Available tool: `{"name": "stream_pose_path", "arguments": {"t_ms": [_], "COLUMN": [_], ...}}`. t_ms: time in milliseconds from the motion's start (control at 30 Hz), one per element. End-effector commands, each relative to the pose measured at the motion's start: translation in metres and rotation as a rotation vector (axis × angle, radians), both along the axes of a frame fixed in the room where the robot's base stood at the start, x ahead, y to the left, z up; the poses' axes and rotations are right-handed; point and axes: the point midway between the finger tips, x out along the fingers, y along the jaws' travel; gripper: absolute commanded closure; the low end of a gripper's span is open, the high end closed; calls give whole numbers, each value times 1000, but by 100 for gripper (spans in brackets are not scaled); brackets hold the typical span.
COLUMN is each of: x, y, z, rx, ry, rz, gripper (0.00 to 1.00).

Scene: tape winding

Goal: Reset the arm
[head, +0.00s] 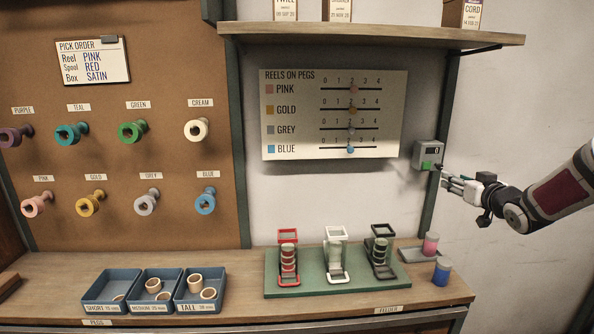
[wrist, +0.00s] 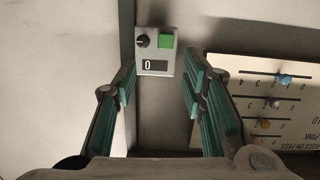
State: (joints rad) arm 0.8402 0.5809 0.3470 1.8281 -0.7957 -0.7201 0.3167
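My gripper (head: 450,179) is at the right in the head view, raised above the counter and in front of the wall. In the wrist view its two green-padded fingers (wrist: 160,92) stand well apart with nothing between them. A small grey control box (head: 427,155) on the dark upright post is just beyond the fingertips. In the wrist view the box (wrist: 155,66) shows a black knob, a green button (wrist: 165,41) and a display reading 0. I cannot tell from the head view whether a fingertip touches the box.
The wooden counter (head: 240,262) holds blue bins (head: 112,286) with tan pegs, a green base (head: 308,284) with red, white and black holders, and pink (head: 430,244) and blue (head: 442,271) spools. Coloured reels hang on the pegboard (head: 120,172). A shelf (head: 370,34) runs above.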

Motion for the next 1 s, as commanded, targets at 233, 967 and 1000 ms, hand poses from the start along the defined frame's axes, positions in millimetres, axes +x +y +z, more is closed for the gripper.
{"name": "stream_pose_path", "arguments": {"t_ms": [233, 967, 1000], "x": [-41, -355, -374], "y": [68, 231, 239], "z": [36, 36, 31], "rx": [-113, -45, -31], "ry": [236, 863, 897], "rz": [-91, -164, -147], "gripper": [62, 62, 62]}}
